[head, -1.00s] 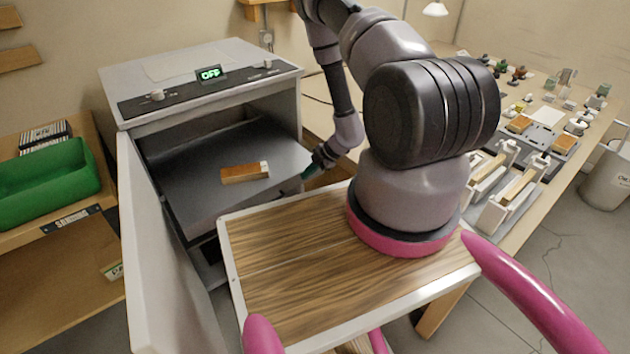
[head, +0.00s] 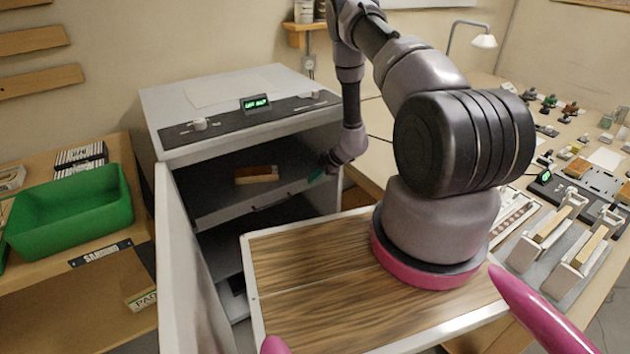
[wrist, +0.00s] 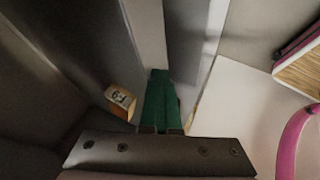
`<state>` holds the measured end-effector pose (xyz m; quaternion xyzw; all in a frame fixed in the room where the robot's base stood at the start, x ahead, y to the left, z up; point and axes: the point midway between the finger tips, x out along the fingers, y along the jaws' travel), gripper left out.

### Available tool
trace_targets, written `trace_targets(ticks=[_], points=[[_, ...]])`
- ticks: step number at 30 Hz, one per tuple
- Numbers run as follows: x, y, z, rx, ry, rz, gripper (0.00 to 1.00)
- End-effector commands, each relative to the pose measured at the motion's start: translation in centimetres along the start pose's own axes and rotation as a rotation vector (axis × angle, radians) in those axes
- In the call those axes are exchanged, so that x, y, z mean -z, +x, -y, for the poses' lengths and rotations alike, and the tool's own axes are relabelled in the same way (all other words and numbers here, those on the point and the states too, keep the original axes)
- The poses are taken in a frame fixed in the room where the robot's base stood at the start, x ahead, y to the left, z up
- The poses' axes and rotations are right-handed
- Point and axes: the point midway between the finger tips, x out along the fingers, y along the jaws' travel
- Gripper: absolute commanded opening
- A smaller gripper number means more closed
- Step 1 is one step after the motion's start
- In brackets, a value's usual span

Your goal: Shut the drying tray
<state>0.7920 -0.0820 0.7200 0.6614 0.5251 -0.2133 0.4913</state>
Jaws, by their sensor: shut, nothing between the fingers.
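The drying tray (head: 225,202) is a grey shelf inside the upper opening of the white cabinet (head: 235,130). Its front edge lies near the mouth of the opening. A brown block with a pale end (head: 257,174) lies on it and also shows in the wrist view (wrist: 121,101). My gripper (head: 316,176) has green fingers and is at the right end of the tray's front edge. In the wrist view the green fingers (wrist: 159,85) are together with nothing between them. I cannot tell whether they touch the tray.
The cabinet's door (head: 188,262) stands open at the left. A wood-topped surface (head: 320,285) is in front of the cabinet. A green bin (head: 70,215) sits on a shelf at the left. The bench at the right carries wooden fixtures (head: 545,235) and small parts.

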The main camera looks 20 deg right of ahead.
Motion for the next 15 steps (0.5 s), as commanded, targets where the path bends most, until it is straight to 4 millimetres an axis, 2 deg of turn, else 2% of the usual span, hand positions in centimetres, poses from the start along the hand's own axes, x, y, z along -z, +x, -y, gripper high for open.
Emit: trace_targets(ticks=[15], points=[[0.08, 0.12, -0.47, -0.007, -0.001, -0.001, 0.00]])
